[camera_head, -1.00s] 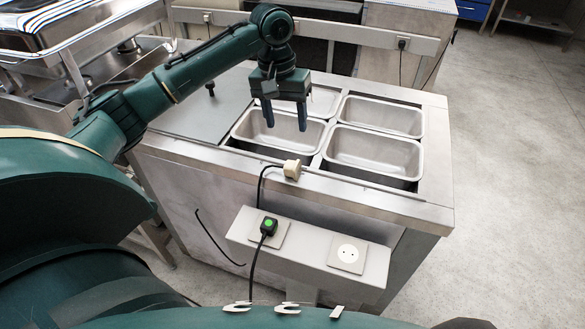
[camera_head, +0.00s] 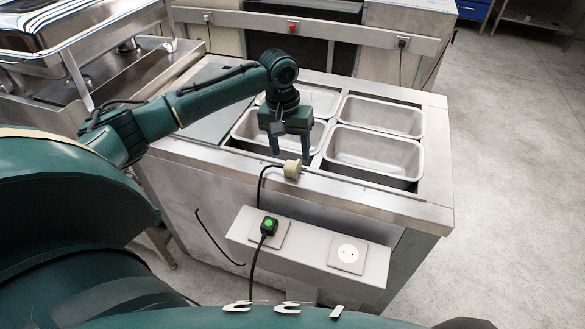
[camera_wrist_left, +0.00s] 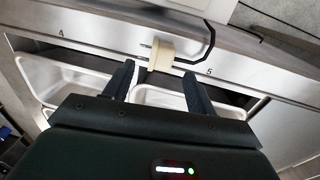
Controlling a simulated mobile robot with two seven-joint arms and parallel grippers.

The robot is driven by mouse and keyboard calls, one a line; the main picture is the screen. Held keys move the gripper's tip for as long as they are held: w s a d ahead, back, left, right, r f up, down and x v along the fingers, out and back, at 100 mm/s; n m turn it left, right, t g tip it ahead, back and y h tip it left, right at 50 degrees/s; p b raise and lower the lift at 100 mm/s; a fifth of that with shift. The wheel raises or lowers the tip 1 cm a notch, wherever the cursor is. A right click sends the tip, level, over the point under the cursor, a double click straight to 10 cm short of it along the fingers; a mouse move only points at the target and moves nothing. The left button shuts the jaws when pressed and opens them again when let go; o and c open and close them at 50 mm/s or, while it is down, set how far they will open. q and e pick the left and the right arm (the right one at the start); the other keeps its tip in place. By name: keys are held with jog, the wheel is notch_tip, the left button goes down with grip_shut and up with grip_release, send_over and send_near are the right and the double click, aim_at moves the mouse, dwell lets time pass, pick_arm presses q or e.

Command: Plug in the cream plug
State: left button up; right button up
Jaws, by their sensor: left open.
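The cream plug (camera_head: 292,169) lies on the front steel edge of the counter, its black cord hanging down the front. It also shows in the left wrist view (camera_wrist_left: 161,55), ahead of the fingertips and roughly between them. My left gripper (camera_head: 289,155) is open and empty, just behind and above the plug; its fingers also show in the left wrist view (camera_wrist_left: 157,78). A free white socket (camera_head: 347,254) is on the right of the sloped steel panel (camera_head: 305,257). A black plug with a green top (camera_head: 269,226) sits over the panel's left socket. My right gripper is not in view.
Steel pans (camera_head: 375,156) are sunk in the counter (camera_head: 432,190) behind the plug. A rail (camera_head: 340,31) with several outlets runs along the back. The floor on the right is clear.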

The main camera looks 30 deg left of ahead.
aim_at(291, 164)
pick_arm(q)
jog(key=f, duration=0.5)
jog(key=shift+s+d+f, duration=0.15)
jog(key=shift+d, duration=0.1)
jog(key=shift+c, duration=0.4)
jog(key=c, duration=0.9)
